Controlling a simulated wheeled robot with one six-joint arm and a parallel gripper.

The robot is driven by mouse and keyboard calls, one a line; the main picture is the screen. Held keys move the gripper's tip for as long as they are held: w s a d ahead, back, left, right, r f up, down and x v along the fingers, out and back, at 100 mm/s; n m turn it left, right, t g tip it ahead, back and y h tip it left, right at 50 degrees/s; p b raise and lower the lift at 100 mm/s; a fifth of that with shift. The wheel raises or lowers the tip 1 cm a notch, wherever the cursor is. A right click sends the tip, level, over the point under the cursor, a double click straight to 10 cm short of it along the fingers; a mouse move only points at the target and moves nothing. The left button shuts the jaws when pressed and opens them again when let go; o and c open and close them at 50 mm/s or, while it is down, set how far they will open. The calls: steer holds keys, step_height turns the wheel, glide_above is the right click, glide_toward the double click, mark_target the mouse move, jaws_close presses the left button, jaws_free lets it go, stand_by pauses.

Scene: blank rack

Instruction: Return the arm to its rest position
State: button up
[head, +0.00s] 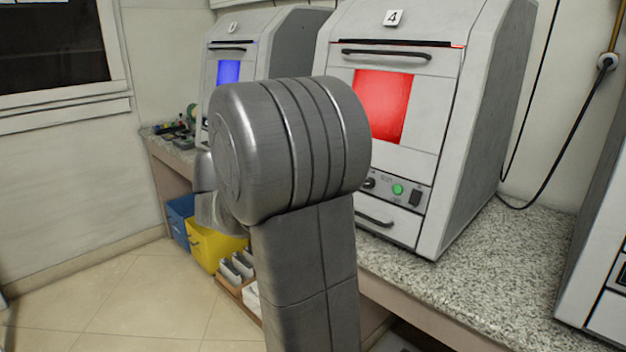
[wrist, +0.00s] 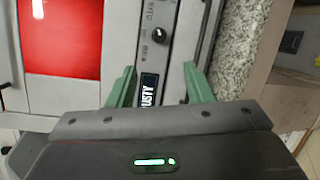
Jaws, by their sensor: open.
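My gripper (wrist: 160,82) shows in the wrist view with its two green fingers spread apart and nothing held between them. Beyond the fingers is the front of a grey machine with a red window (wrist: 60,40), a black knob (wrist: 158,36) and a dark label of which "USTY" can be read. The picture is turned sideways there. In the head view my arm (head: 300,190) stands bent in the middle, and my gripper cannot be made out behind it.
A machine marked 4 (head: 430,110) with a red window stands on the speckled counter (head: 470,270). A machine with a blue window (head: 228,72) stands further back. A yellow bin (head: 205,245) and a blue bin (head: 180,212) are below. The tiled floor (head: 120,300) at left is clear.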

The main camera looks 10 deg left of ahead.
steer(key=shift+w+d, duration=0.1)
steer(key=b+x, duration=0.2)
steer(key=x, duration=1.1)
steer(key=shift+d, duration=0.3)
steer(key=shift+w+f, duration=0.1)
